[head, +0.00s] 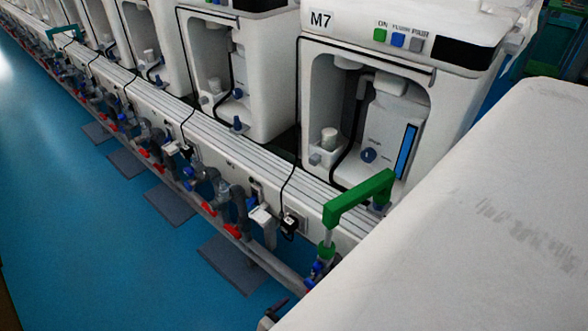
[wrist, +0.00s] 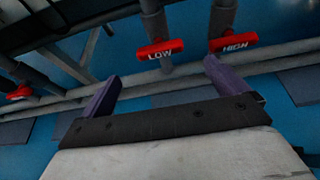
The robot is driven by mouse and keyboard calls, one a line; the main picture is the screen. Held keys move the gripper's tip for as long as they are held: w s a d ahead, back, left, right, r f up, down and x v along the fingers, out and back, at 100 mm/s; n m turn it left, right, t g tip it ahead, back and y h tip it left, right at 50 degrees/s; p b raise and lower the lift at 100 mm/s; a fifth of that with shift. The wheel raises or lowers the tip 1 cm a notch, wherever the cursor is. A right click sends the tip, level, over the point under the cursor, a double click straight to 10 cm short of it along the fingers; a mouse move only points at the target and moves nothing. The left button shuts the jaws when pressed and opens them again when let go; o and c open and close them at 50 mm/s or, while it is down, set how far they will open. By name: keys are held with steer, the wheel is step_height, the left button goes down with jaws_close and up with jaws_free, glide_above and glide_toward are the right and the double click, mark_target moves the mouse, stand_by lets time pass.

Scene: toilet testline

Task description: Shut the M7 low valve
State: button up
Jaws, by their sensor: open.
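The red valve handle marked LOW (wrist: 155,49) sits on a vertical grey pipe at the top middle of the wrist view. Its bar lies across the pipe. My gripper (wrist: 161,75) is open and empty, with its two purple fingers spread apart. The LOW handle appears in the picture between the fingertips and beyond them, with no visible contact. A second red handle marked HIGH (wrist: 233,41) is to the right, close above the right fingertip in the picture. The machine labelled M7 (head: 321,20) stands at the upper right in the head view; its low valve cannot be made out there.
A long horizontal pipe (wrist: 275,64) runs behind the handles. Another red handle (wrist: 19,93) is at the far left. In the head view, a green bracket (head: 358,198) stands before M7, and a row of pipes and valves runs left. Blue floor (head: 80,210) is open there.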

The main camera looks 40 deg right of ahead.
steer(key=shift+v, duration=1)
